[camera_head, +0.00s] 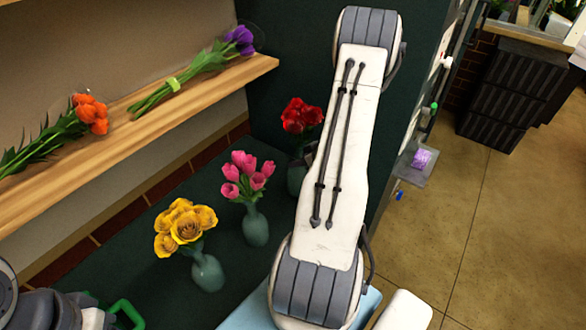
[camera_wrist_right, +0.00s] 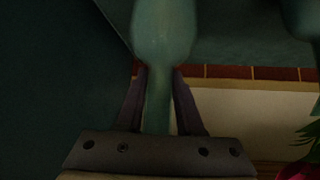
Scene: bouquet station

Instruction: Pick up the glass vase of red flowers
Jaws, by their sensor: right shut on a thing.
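The vase of red flowers (camera_head: 301,116) stands at the back of the dark green counter, and my right arm hides part of it. Its grey-green glass body (camera_head: 296,178) shows just left of the arm. In the right wrist view, the two dark fingers of my right gripper (camera_wrist_right: 160,75) are closed around the narrow neck of a grey-green vase (camera_wrist_right: 163,30), one on each side. In the head view this gripper is mostly hidden behind my arm. My left gripper is not in view.
A vase of pink tulips (camera_head: 256,226) and a vase of yellow flowers (camera_head: 208,272) stand nearer on the counter, left of my right arm. A wooden shelf (camera_head: 150,115) at the left holds orange (camera_head: 92,114) and purple (camera_head: 238,38) flower bunches. Dark crates (camera_head: 510,95) stand at the right.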

